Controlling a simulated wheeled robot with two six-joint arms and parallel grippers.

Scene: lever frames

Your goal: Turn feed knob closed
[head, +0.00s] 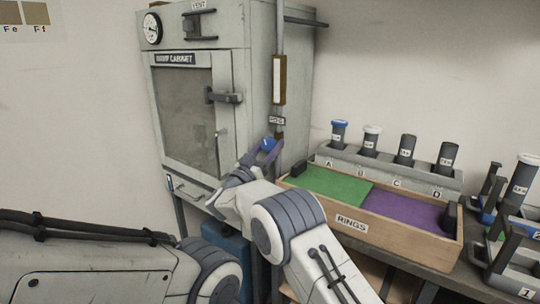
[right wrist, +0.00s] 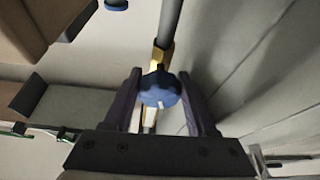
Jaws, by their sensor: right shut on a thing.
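The blue feed knob (head: 267,144) sits on a vertical pipe at the right side of the grey cabinet (head: 240,70), below a small label. In the right wrist view the knob (right wrist: 160,90) shows a white mark on its lower part and sits on a brass fitting (right wrist: 160,58). My right gripper (head: 266,152) is at the knob, and its two dark fingers (right wrist: 161,98) stand on either side of it, shut on it. The fingers hide part of the knob in the head view. My left gripper is out of the head view.
A wooden tray (head: 300,183) labelled RINGS, with green and purple halves, stands right of the knob. Behind it a grey rack (head: 385,165) holds several capped cylinders. More grey fixtures (head: 510,250) stand at the far right. The cabinet side is close beside my right gripper.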

